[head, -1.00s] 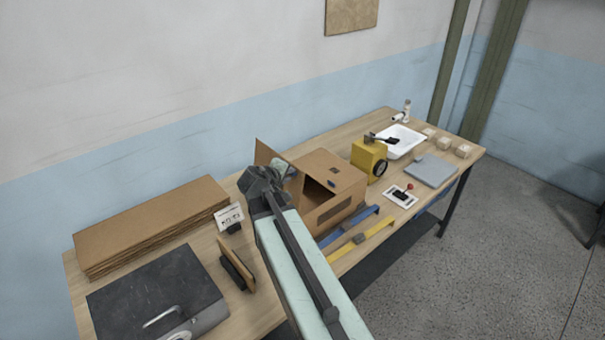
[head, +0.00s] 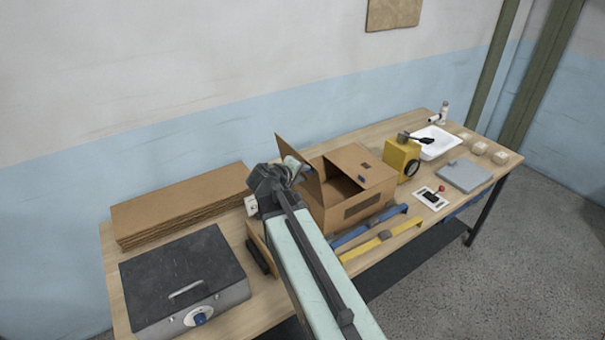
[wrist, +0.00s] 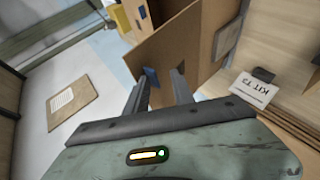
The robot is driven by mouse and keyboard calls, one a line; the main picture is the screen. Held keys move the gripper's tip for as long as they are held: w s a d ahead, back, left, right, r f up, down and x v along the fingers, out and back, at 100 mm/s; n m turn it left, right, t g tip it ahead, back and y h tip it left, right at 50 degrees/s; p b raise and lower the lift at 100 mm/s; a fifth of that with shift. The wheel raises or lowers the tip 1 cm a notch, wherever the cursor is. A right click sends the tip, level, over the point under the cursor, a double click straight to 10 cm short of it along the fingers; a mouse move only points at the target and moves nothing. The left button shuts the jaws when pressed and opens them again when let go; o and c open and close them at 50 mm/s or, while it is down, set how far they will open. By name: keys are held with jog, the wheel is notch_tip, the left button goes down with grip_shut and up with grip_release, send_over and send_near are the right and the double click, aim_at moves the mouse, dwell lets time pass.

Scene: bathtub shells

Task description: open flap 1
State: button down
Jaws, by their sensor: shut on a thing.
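The brown cardboard box (head: 352,214) stands on the bench, its top partly open over a dark inside. Its left flap (head: 293,158) stands up and leans outward to the left. In the wrist view this flap (wrist: 172,50) is a large brown panel with a small blue tab (wrist: 151,78) at its edge. My gripper (head: 300,169) is at the flap's outer side. Its fingers (wrist: 160,88) lie on either side of the flap's edge beside the blue tab, shut on the flap. The exact contact is partly hidden. The right top flap (head: 372,163) lies flat with a blue tab.
A cardboard stack (head: 185,203) and a dark-lidded case (head: 185,275) lie left. Blue (head: 368,228) and yellow (head: 385,236) strips lie in front. A KIT sign (wrist: 254,90) is beside the flap.

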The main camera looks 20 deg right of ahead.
jog(key=shift+s+d+f, duration=0.15)
jog(key=shift+s+f, duration=0.15)
jog(key=shift+f, duration=0.25)
jog(key=c, duration=1.6)
grip_release()
jog(key=shift+w+d+f, duration=0.15)
jog(key=shift+w+f, duration=0.05)
jog(key=shift+w, duration=0.1)
jog(key=shift+o, duration=0.4)
jog(key=shift+d, duration=0.1)
jog(key=shift+a+r, duration=0.1)
jog(key=shift+a, duration=0.1)
jog(key=shift+c, duration=0.5)
jog(key=p+v, duration=0.4)
jog(key=v, duration=0.4)
jog(key=shift+d+r+p, duration=0.2)
jog(key=shift+r+p, duration=0.05)
jog(key=shift+p, duration=0.05)
